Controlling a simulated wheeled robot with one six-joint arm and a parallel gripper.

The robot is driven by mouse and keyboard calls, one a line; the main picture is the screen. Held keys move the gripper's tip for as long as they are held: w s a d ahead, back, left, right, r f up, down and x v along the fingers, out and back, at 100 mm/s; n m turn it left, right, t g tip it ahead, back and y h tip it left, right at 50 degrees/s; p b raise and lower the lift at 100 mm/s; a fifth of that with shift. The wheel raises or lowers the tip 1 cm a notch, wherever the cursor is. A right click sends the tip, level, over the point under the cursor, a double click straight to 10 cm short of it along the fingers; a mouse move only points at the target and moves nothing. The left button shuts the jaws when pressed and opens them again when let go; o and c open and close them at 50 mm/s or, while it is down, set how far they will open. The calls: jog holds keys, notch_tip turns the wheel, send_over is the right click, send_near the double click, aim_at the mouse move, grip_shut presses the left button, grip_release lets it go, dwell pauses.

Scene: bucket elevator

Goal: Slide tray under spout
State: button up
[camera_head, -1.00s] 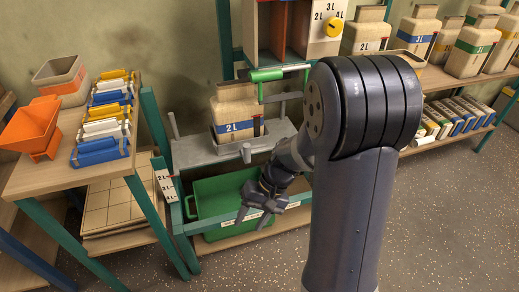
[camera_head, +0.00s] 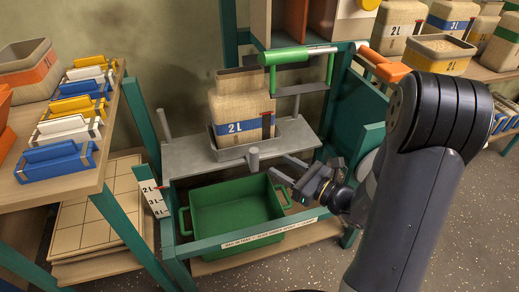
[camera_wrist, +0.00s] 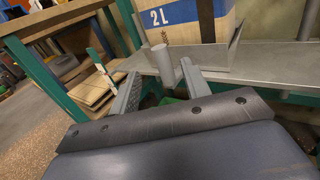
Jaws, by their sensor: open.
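A shallow grey tray (camera_head: 296,135) sits on a grey shelf (camera_head: 185,155), holding a tan 2L bag with a blue band (camera_head: 238,110). A short grey peg (camera_head: 253,160) stands at the tray's front; whether it is fixed to the tray is unclear. My gripper (camera_head: 284,179) is open and empty, low and to the right of the peg in the head view. In the wrist view, the peg (camera_wrist: 163,62) shows between and just beyond the two fingers (camera_wrist: 160,80), apart from them. A green-handled part (camera_head: 287,57) is above the bag; I cannot make out a spout for certain.
A green bin (camera_head: 235,207) is below the shelf, behind a teal front rail (camera_head: 215,247) with a label. A teal post stands right of the shelf, near an orange handle (camera_head: 385,65). A wooden table (camera_head: 110,130) with coloured blocks is at left.

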aim_at(258, 153)
jog(key=b+x, duration=0.2)
jog(key=x, duration=0.8)
jog(key=shift+w+a, duration=0.15)
jog(key=shift+a, duration=0.05)
grip_shut()
dwell(0.3)
